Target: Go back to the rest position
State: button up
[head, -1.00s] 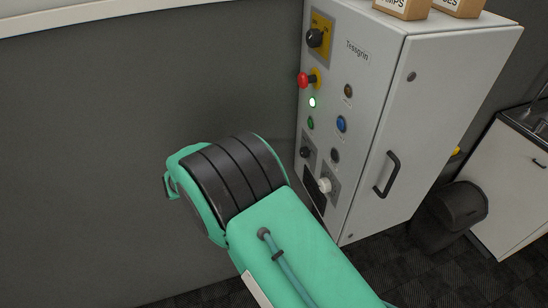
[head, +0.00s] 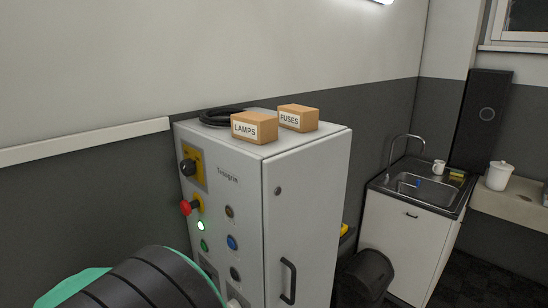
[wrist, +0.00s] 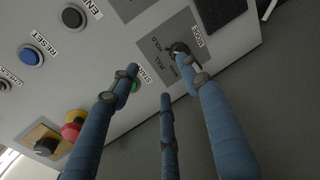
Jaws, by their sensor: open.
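My gripper (wrist: 157,72) has three blue fingers, spread apart with nothing held between them. They reach toward the front of the grey control cabinet (head: 307,205). The right fingertip is at the black MODE knob (wrist: 180,47) and partly overlaps it in view; I cannot tell if they touch. The left finger lies beside the green START button (wrist: 134,87) and partly covers it. In the head view my gripper is out of sight; only my green and black arm shows at the lower left.
LAMPS (head: 254,127) and FUSES (head: 298,118) boxes sit on top. A bin (head: 365,275) and a sink unit (head: 405,235) stand right.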

jog(key=s+d+r+n+y+p, duration=0.1)
jog(key=s+d+r+y+p, duration=0.1)
jog(key=s+d+r+y, duration=0.6)
jog(key=s+d+r+n+g+y+p, duration=0.15)
jog(key=d+r, duration=0.35)
jog(key=r, duration=0.8)
jog(key=s+d+r+n+t+y+p, duration=0.1)
jog(key=s+d+r+y+p, duration=0.1)
jog(key=s+d+r+y, duration=0.6)
jog(key=d+f+m+g+h+b, duration=0.1)
jog(key=d+f+m+h+b, duration=0.2)
jog(key=d, duration=0.6)
jog(key=d+f+m+g+h, duration=0.1)
jog(key=d+f+m+h, duration=0.3)
jog(key=d, duration=0.5)
jog(key=s+d+f+m+g+b, duration=0.3)
jog(key=s+d+f+m, duration=0.5)
jog(key=s+d+f, duration=0.2)
jog(key=shift+s+f+b, duration=0.25)
jog(key=shift+f+b, duration=0.05)
jog(key=shift+b, duration=0.05)
